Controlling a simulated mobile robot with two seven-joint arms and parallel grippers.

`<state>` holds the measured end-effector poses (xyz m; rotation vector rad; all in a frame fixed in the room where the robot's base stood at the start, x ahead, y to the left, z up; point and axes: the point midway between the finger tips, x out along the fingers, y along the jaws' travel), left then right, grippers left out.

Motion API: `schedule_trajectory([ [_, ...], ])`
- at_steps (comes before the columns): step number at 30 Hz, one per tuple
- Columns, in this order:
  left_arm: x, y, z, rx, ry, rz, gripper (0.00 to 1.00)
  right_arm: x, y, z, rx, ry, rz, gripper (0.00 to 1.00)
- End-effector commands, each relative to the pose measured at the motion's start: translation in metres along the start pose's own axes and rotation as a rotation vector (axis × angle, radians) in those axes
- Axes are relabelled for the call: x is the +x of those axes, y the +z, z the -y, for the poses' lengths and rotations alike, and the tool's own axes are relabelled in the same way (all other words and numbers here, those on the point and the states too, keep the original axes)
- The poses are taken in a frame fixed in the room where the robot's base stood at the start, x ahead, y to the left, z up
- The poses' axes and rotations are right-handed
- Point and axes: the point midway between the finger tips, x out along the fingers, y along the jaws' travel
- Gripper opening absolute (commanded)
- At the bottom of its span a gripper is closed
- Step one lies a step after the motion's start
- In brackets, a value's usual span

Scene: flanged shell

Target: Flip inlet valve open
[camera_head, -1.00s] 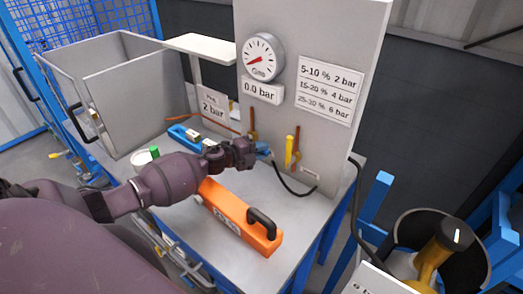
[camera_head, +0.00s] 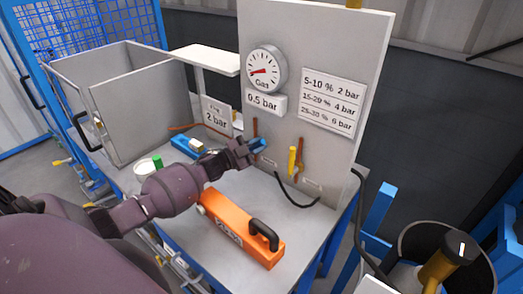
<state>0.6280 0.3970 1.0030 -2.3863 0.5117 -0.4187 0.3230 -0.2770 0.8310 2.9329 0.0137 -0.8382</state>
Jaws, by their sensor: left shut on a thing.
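The tall grey panel (camera_head: 345,160) carries a round pressure gauge (camera_head: 266,69) above a display (camera_head: 263,101) reading 0.5 bar. Low on the panel are two short copper-coloured pipes. A blue valve handle (camera_head: 259,144) is at the left pipe (camera_head: 255,126), and a yellow valve handle (camera_head: 292,160) stands upright at the right pipe (camera_head: 300,150). My left gripper (camera_head: 255,147) is at the blue handle and shut on it. Its fingers partly hide the handle, and no inlet label is readable. My right gripper is not in view.
An orange case (camera_head: 235,228) with a black handle lies on the table in front of the panel. A sign (camera_head: 216,115) reads 2 bar. An open grey box (camera_head: 130,125) is at left. A black hose (camera_head: 296,199) hangs by the yellow valve. A dark bin (camera_head: 440,225) stands right.

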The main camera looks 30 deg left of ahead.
Motion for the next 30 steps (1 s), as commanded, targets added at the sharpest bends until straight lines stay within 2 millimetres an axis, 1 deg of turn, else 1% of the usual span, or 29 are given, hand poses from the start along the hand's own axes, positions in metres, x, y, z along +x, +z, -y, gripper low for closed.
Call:
schedule_trajectory([
  [9, -0.005, 0.002, 0.02, -0.272, -0.114, -0.058, 0.0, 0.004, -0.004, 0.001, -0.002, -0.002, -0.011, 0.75],
  [18, -0.011, 0.008, 0.036, -0.494, -0.206, -0.105, 0.0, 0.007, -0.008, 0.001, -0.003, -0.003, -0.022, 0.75],
  [24, -0.014, 0.011, 0.042, -0.597, -0.248, -0.127, 0.0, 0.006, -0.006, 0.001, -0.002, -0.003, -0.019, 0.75],
  [30, -0.016, 0.014, 0.045, -0.656, -0.272, -0.139, 0.0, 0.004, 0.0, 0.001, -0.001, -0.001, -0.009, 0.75],
])
